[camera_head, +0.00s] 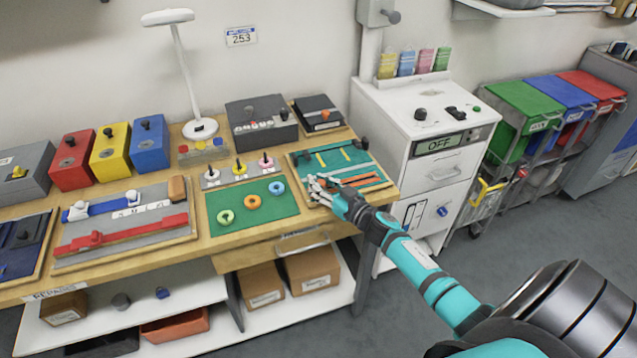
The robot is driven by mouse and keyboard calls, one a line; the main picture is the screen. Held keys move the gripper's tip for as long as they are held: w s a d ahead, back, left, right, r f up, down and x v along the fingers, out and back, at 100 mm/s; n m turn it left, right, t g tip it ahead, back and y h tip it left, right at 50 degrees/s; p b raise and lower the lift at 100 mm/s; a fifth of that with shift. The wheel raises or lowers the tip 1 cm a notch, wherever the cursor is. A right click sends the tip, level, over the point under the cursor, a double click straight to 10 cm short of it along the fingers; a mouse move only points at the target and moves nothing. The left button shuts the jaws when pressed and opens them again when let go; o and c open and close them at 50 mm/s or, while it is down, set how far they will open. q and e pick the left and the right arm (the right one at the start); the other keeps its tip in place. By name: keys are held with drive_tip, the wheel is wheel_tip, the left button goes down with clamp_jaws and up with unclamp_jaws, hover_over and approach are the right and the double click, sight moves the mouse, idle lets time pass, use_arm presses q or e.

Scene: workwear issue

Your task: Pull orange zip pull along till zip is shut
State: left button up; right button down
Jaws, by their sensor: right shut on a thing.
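A teal board (374,167) lies at the right end of the bench. Orange zip strips (361,180) run across its front part. My right gripper (317,187) is at the left end of these strips, shut on the orange zip pull. The fingers hide most of the pull, and how far the zip is closed is too small to tell. My left gripper is not in view.
A green mat (254,230) with three coloured rings lies just left of the board. A grey box (261,121) and a smaller dark box (319,113) stand behind. A white cabinet (420,187) stands right of the bench.

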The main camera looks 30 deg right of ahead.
sight(371, 178)
drive_tip(key=s+d, duration=0.1)
drive_tip(key=d, duration=0.4)
drive_tip(key=s+d+b, duration=0.1)
drive_tip(key=d, duration=0.3)
drive_tip(key=s+d+b, duration=0.1)
drive_tip(key=d, duration=0.4)
drive_tip(key=shift+s+d+f, duration=0.2)
drive_tip(key=shift+s+d, duration=0.15)
drive_tip(key=c, duration=1.6)
unclamp_jaws()
drive_tip(key=o, duration=0.5)
drive_tip(key=shift+s+d+r, duration=0.15)
drive_tip(key=shift+s+d, duration=0.1)
drive_tip(key=shift+w+a, duration=0.15)
drive_tip(key=s, duration=0.4)
drive_tip(key=s+d, duration=0.1)
drive_tip(key=s, duration=0.7)
drive_tip(key=shift+d, duration=0.4)
